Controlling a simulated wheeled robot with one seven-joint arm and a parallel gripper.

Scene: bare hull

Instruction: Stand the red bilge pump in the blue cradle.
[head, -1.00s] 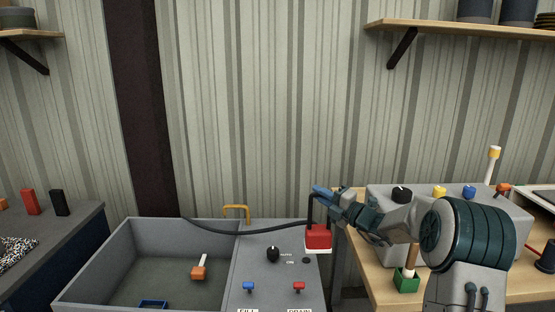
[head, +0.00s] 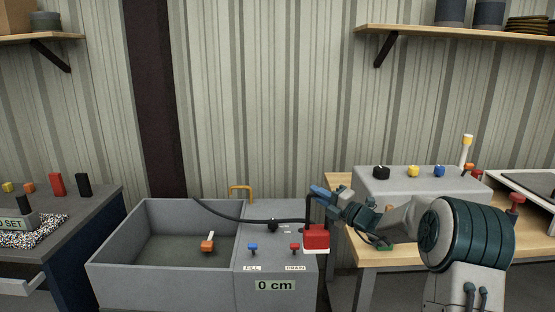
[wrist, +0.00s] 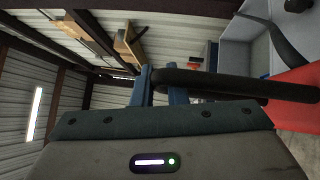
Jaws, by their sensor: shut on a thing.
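The red bilge pump (head: 316,237) has a white base and a black handle, with a black hose trailing left from it. It hangs upright in front of the right end of the tank's control panel. My gripper (head: 322,191) is shut on the handle at the pump's top. In the wrist view the blue fingers (wrist: 160,85) close around the black handle, and the red body (wrist: 297,90) shows at the right edge. The blue cradle is not visible now; the tank's front wall hides part of the tank floor.
The grey tank (head: 160,278) is open on the left, with an orange-and-white float (head: 207,243) inside. Its panel has a blue knob (head: 252,248), a red knob (head: 294,249) and a "0 cm" display (head: 275,285). A wooden bench (head: 400,256) stands right, a dark counter (head: 95,205) left.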

